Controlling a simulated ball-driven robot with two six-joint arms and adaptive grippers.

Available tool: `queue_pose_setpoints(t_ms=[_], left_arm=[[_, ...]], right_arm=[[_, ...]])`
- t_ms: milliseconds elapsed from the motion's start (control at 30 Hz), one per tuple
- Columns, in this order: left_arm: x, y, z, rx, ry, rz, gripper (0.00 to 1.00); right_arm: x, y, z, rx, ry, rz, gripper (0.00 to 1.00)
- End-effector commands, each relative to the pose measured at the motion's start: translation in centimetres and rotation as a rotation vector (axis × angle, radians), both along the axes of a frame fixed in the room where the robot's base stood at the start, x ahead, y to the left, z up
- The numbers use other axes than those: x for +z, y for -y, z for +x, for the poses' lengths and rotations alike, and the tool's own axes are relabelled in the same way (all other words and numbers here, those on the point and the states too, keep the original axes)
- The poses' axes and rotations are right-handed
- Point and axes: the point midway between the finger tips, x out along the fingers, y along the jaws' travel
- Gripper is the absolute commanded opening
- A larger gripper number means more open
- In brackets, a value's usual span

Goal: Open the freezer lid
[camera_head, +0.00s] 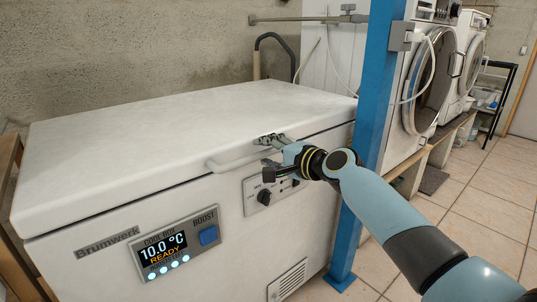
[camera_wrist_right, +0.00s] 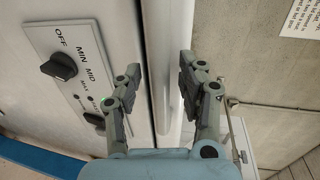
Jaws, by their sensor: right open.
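The white chest freezer (camera_head: 120,205) stands in front of me with its lid (camera_head: 180,125) down. A pale bar handle (camera_head: 228,161) runs along the lid's front edge. My right gripper (camera_head: 267,156) is at the right end of this handle, with one finger above and one below. In the right wrist view the open fingers (camera_wrist_right: 160,74) stand on either side of the pale handle bar (camera_wrist_right: 174,105), with gaps visible; contact is not clear. My left gripper is in no view.
A blue post (camera_head: 372,110) rises close to the freezer's right side, beside my right arm. The front has a lit display (camera_head: 162,249) and a dial (camera_head: 264,197). Washing machines (camera_head: 430,85) stand at the right. A wall is behind the freezer.

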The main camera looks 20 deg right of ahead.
Motion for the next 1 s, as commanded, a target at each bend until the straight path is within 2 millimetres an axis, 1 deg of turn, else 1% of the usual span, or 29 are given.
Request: queue_pose_setpoints(t_ms=[133,433,1000], left_arm=[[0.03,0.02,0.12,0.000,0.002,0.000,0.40],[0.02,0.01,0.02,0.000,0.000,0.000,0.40],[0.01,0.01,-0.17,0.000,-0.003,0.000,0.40]], right_arm=[[0.05,0.00,-0.01,0.000,0.001,0.000,0.40],[0.05,0.01,-0.03,0.000,0.001,0.000,0.01],[-0.09,0.01,-0.11,0.001,-0.002,0.000,0.00]])
